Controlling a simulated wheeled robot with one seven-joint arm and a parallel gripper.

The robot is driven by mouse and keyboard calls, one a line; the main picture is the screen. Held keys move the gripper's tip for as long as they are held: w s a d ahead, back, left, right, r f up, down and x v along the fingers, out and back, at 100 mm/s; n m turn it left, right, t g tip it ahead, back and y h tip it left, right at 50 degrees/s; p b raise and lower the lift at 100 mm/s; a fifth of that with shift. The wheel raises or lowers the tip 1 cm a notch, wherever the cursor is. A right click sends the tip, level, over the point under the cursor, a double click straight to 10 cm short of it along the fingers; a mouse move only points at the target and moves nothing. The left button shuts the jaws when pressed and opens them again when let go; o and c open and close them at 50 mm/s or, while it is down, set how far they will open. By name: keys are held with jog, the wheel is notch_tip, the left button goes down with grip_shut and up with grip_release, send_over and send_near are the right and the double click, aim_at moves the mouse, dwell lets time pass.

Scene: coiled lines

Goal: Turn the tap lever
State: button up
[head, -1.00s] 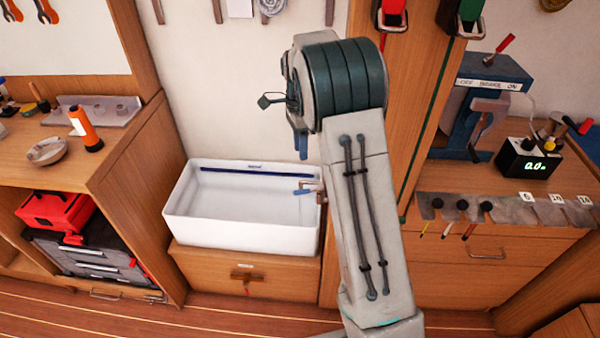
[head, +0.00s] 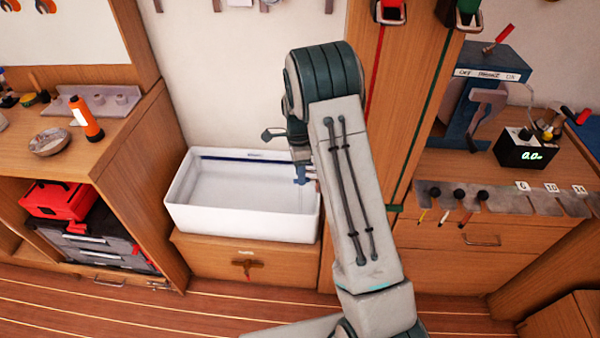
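The tap (head: 312,174) is at the right end of the white basin (head: 240,222). Only a small part of it shows, as my arm and gripper cover most of it. My gripper (head: 300,178) points down at the tap, over the basin's right end. Its blue fingertips overlap the place of the blue lever in the picture, so I cannot tell finger from lever or whether they touch. The finger gap does not show.
The basin is empty and stands on a wooden drawer cabinet (head: 215,262). A wooden post (head: 400,125) rises close on the right of my arm. On the left are a shelf unit with an orange torch (head: 86,120) and a red toolbox (head: 60,200).

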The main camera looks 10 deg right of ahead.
jog(key=shift+f, duration=0.35)
grip_shut()
jog(key=shift+w+d+m+y, duration=0.15)
jog(key=shift+w+m, duration=0.25)
jog(key=shift+m, duration=0.45)
jog(key=shift+w+d+m+y, duration=0.1)
jog(key=shift+w+m+y, duration=0.25)
jog(key=shift+m, duration=0.5)
grip_release()
jog(key=a+v, duration=0.1)
jog(key=v, duration=1.2)
jog(key=shift+d+r+b, duration=0.3)
jog(key=shift+d+r, duration=0.05)
jog(key=shift+r, duration=0.1)
